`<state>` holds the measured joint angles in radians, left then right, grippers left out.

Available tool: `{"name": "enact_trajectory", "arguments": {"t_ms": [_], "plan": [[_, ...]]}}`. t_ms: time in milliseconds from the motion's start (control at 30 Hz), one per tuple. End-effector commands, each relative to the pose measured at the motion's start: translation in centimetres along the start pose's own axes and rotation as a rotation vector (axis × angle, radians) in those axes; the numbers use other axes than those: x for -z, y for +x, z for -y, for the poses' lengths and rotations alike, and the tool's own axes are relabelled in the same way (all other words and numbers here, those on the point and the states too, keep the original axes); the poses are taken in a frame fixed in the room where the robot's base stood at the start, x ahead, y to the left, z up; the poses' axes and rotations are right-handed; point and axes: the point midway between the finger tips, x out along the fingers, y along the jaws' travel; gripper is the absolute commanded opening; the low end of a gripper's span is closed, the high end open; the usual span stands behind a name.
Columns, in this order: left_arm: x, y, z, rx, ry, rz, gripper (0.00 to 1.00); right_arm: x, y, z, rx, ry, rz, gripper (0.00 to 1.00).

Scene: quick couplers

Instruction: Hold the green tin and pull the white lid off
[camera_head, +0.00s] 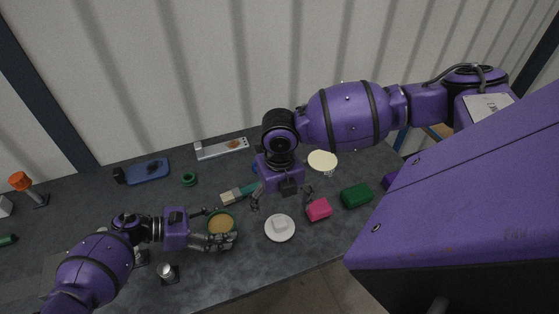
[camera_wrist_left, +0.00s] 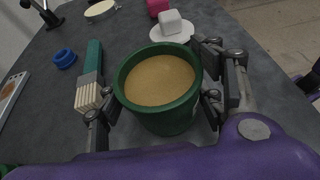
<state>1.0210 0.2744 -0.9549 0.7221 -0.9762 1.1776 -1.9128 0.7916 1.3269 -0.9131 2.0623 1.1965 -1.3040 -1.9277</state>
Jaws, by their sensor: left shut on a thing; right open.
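The green tin (camera_head: 208,222) stands open on the dark table, with a tan inside showing; it also shows in the left wrist view (camera_wrist_left: 172,121). My left gripper (camera_head: 222,225) is shut on the tin, one finger on each side. The white lid (camera_head: 271,236), a round disc with a block-shaped knob, lies on the table to the right of the tin, apart from it. The lid also shows beyond the tin in the left wrist view (camera_wrist_left: 163,36). My right gripper (camera_head: 282,200) is open and empty, pointing down above and behind the lid.
A brush (camera_head: 240,193) lies behind the tin. A pink block (camera_head: 318,210) and a green block (camera_head: 356,196) lie right of the lid. A cream disc (camera_head: 322,160) stands behind them. A green ring (camera_head: 189,179) and a blue object (camera_head: 145,171) lie at back left.

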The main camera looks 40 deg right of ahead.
Motion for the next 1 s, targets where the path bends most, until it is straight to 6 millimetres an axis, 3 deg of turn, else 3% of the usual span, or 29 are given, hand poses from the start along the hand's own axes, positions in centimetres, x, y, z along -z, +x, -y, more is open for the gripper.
{"name": "enact_trajectory", "arguments": {"t_ms": [333, 367, 533, 867, 1000], "plan": [[-0.1, 0.0, 0.0, 0.000, 0.001, 0.001, 0.21, 0.1, -0.6, 0.0, 0.000, 0.000, -0.002, 0.85], [-0.1, 0.0, 0.0, 0.000, 0.001, 0.001, 0.64, 0.1, -0.6, 0.0, 0.000, 0.000, -0.002, 0.85], [-0.1, 0.0, 0.0, 0.000, 0.001, 0.001, 0.84, 0.1, -0.6, 0.0, 0.000, 0.000, -0.002, 0.85], [0.0, -0.1, 0.0, 0.000, 0.000, 0.000, 0.84, 0.1, -0.6, 0.0, 0.000, 0.000, -0.002, 0.85], [0.1, -1.3, -0.1, -0.003, 0.000, -0.001, 0.84, 0.1, -0.6, 0.0, 0.000, 0.000, -0.002, 0.85]]}}
